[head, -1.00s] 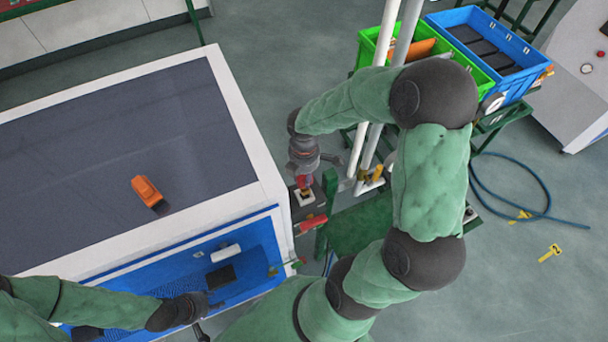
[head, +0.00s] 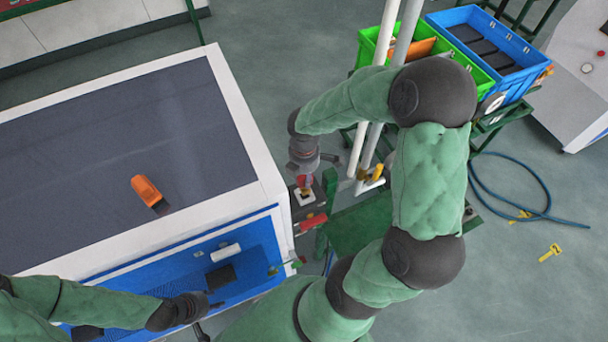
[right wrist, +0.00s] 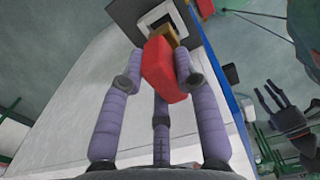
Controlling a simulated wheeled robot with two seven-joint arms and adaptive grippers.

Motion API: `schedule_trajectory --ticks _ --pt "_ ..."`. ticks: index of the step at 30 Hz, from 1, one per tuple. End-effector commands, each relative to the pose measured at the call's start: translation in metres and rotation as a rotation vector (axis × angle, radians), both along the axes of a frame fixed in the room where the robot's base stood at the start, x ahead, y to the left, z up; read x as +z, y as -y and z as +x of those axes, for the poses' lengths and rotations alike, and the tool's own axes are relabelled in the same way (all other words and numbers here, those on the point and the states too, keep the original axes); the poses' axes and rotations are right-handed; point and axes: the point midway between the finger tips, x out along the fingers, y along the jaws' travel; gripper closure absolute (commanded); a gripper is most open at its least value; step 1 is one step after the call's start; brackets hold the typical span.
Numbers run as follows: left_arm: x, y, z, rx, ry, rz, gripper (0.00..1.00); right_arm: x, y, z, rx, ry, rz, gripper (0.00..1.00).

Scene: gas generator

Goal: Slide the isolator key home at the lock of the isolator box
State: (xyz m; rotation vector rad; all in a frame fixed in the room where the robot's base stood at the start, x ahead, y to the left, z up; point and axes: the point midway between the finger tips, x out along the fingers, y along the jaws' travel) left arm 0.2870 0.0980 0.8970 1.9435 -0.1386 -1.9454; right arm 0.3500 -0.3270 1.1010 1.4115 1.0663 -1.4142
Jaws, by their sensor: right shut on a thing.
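The red isolator key (right wrist: 165,72) is held between the fingers of my right gripper (right wrist: 158,78) in the right wrist view. A brass-coloured part (right wrist: 163,35) shows at its far end, against the dark opening of the white-framed lock (right wrist: 148,20). I cannot tell how deep it sits. In the head view my right gripper (head: 304,178) is directly above the grey isolator box (head: 308,198), beside the white cabinet's right side. My left gripper (head: 208,318) is empty at the lower left, its fingers apart, over the cabinet's blue front.
An orange tool (head: 148,192) lies on the cabinet's dark top (head: 110,140). A red handle (head: 312,223) sticks out just below the isolator box. White upright pipes (head: 378,90) and a green bin (head: 440,50) and blue bin (head: 500,65) stand to the right.

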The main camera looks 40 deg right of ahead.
Motion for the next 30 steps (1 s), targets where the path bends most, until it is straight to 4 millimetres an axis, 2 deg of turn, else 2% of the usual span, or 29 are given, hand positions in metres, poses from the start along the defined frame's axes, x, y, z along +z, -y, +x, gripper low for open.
schedule_trajectory --ticks 30 --pt "-0.017 0.000 0.000 0.000 0.000 0.000 0.60 -0.023 0.000 0.000 0.000 0.000 0.000 1.00"
